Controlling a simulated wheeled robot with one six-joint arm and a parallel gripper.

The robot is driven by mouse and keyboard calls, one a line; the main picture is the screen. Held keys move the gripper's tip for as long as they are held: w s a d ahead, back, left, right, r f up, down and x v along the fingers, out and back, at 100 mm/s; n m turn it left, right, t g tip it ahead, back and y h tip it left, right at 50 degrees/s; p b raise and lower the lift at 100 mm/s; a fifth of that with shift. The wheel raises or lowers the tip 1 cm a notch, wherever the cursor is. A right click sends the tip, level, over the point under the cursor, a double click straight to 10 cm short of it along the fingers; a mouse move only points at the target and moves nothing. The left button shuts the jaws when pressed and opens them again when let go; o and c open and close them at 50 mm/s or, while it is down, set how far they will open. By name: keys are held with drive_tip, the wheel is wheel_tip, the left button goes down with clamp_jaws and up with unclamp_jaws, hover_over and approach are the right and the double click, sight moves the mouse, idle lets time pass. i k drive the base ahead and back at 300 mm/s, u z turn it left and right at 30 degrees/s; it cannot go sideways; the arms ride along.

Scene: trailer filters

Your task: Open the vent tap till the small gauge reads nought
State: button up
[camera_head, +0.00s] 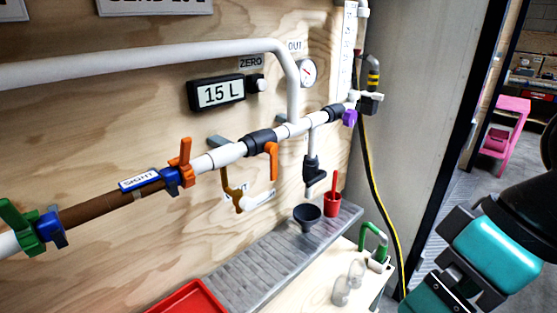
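The small round gauge (308,73) is on the plywood wall below an "OUT" label. Its face is too small to read, so I cannot tell where its needle stands. No tap is legibly marked as the vent. A purple tap handle (349,118) sits at the pipe's right end. A dark tap (313,169) hangs on a short white branch over a black funnel (307,215). Orange handles (272,160) and a green handle (19,225) sit along the pipe. My arm shows at the lower right, apart from the pipework; my gripper is out of view.
A yellow-black cable (373,190) hangs right.

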sight(246, 204)
drive_tip(key=u, duration=1.65)
drive_tip(key=k, duration=0.75)
drive_tip(key=z, duration=1.2)
drive_tip(key=i, duration=0.5)
drive_tip(key=u, duration=0.1)
